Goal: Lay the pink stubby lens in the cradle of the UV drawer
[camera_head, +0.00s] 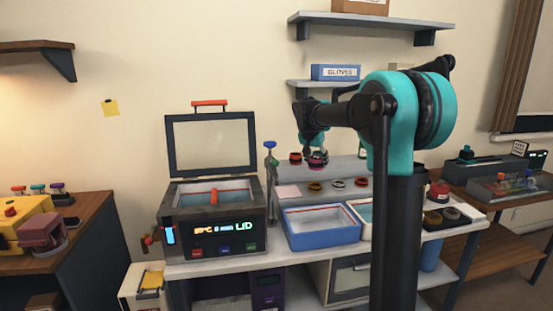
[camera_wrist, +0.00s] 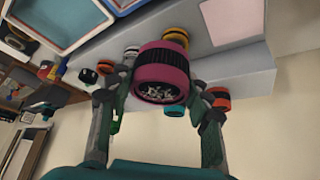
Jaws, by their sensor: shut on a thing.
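In the wrist view the pink stubby lens (camera_wrist: 163,72), with a ribbed dark band, sits between the two fingers of my gripper (camera_wrist: 160,88). One end with a detailed face points toward the camera. In the head view my gripper (camera_head: 314,150) hangs above the back of the bench, with the pink lens (camera_head: 317,163) under it. A grey drawer front with a handle (camera_head: 350,276) and a dark unit with a purple panel (camera_head: 268,291) are below the benchtop. I cannot tell which is the UV drawer, and no cradle is visible.
A blue tray (camera_head: 322,240) stands in front. A machine with a raised lid (camera_head: 211,145) is at left. My arm hides part of the right bench.

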